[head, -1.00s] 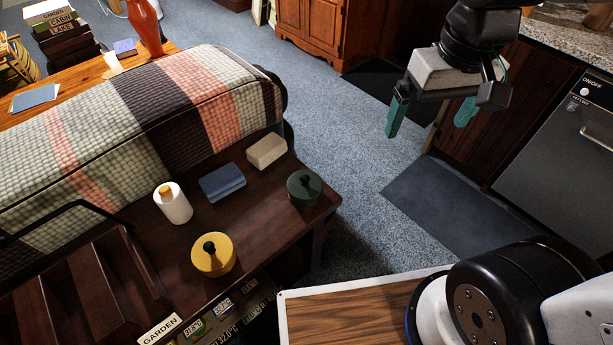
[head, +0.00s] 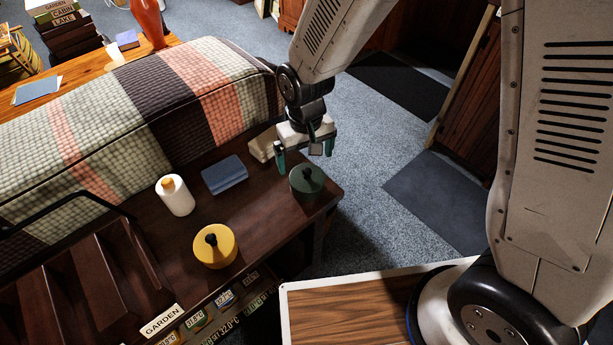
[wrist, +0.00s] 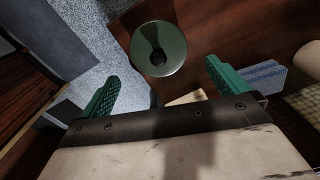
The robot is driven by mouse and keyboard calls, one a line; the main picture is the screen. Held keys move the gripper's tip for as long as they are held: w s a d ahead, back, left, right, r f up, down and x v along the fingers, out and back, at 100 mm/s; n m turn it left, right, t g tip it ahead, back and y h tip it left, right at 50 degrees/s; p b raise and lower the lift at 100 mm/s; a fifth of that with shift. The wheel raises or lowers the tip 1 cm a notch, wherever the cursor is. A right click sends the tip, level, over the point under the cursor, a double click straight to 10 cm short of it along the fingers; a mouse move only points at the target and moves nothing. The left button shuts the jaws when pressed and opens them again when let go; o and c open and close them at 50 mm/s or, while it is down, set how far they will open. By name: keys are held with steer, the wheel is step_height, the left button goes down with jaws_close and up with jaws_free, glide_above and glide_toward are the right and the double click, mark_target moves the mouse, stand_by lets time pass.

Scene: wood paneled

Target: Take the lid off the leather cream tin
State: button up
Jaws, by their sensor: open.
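Two round lidded tins stand on the dark wooden bench (head: 270,225): a dark green one (head: 307,190) near its right end and a yellow one (head: 214,254) nearer the front. Each lid has a dark knob on top. I cannot tell by label which holds leather cream. My gripper (head: 304,158) is open and empty, just behind and above the green tin, apart from it. In the wrist view the green tin (wrist: 160,38) lies ahead of the open fingers (wrist: 160,78), roughly between them, with its lid on.
A cream block (head: 262,146) sits close to my gripper's left. A blue folded block (head: 224,175) and a white bottle (head: 175,197) stand farther left. A quilted cushion (head: 150,110) rises behind. Carpet (head: 365,200) lies right of the bench edge.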

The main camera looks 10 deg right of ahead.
mark_target(307, 169)
step_height(307, 169, down, 6)
steer(key=shift+s+d+r, duration=0.1)
steer(key=shift+s, duration=0.05)
steer(key=c, duration=0.9)
